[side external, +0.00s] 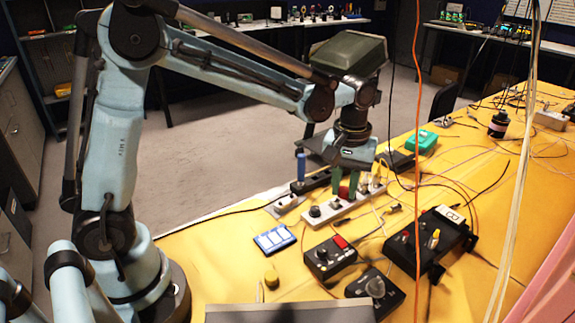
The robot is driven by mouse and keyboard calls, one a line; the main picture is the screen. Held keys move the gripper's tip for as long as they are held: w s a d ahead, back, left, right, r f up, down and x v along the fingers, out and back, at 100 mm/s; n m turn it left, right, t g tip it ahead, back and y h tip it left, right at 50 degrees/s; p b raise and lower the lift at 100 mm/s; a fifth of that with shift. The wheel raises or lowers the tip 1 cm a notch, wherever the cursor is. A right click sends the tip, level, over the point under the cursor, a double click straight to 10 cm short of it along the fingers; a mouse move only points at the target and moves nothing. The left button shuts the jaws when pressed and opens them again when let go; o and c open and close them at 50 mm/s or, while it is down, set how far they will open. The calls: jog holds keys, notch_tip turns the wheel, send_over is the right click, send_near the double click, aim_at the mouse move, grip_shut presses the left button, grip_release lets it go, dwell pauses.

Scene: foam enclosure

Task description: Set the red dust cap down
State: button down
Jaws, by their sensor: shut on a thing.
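The red dust cap (343,192) is small and shows between the green fingers of my gripper (345,187). My gripper points down and is shut on the cap, just over a pale strip of sockets or connectors (345,204) on the yellow bench. The fingers partly hide the cap. I cannot tell whether the cap touches the strip.
On the yellow bench (215,240), a blue-and-white block (274,239) and black control boxes (330,257) (430,243) stand in front of the strip. A blue upright piece (300,166) stands left of my gripper. Loose cables cross the right side, and an orange cable (416,150) hangs down.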

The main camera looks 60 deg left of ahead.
jog(key=s+d+r, duration=0.3)
jog(key=d, duration=0.2)
jog(key=s+a+f, duration=0.1)
jog(key=s+a, duration=0.3)
jog(key=s, duration=0.5)
jog(key=s+a, duration=0.3)
jog(key=s, duration=0.5)
send_over(241, 227)
notch_tip(241, 227, down, 7)
jog(key=shift+r, duration=0.1)
jog(key=shift+f, duration=2)
jog(key=shift+f, duration=0.15)
jog(key=c, duration=0.9)
grip_release()
